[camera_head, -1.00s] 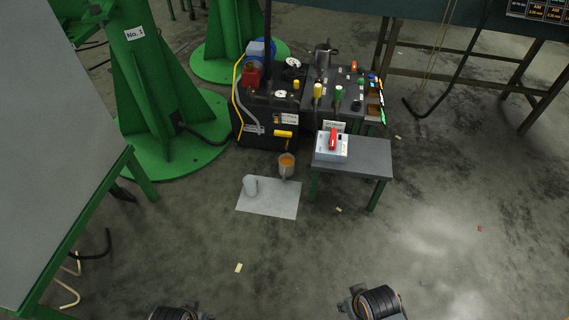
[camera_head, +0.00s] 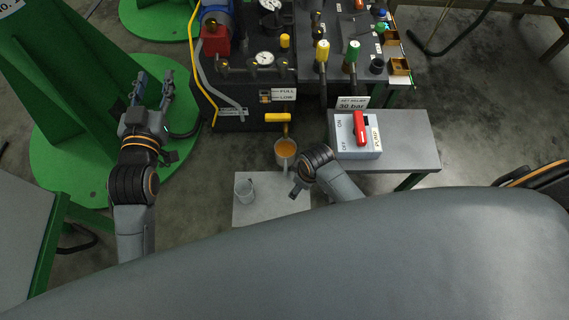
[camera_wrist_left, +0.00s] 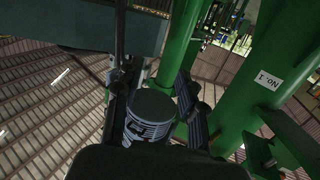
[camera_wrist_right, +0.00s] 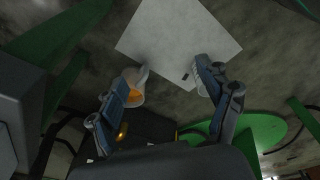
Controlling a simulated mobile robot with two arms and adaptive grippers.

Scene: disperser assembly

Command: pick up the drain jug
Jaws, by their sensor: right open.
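The drain jug (camera_head: 286,147), a pale cup-like jug with orange liquid, stands on the floor below the yellow drain handle (camera_head: 278,118). In the right wrist view the jug (camera_wrist_right: 139,84) is partly hidden behind the left-hand finger. My right gripper (camera_wrist_right: 168,82) is open, its fingers apart, and nothing shows clasped between them. In the head view the right gripper (camera_head: 297,190) is just below and right of the jug; its fingers are mostly hidden. My left gripper (camera_head: 154,82) is open, raised over the green base at left, far from the jug.
A clear cup (camera_head: 243,189) stands on the white sheet (camera_head: 268,212). A grey bench (camera_head: 410,138) with a red-switch box (camera_head: 357,138) is close right of my right gripper. The black machine (camera_head: 240,85) stands behind the jug. A grey cylinder (camera_wrist_left: 150,108) shows between my left fingers; its distance is unclear.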

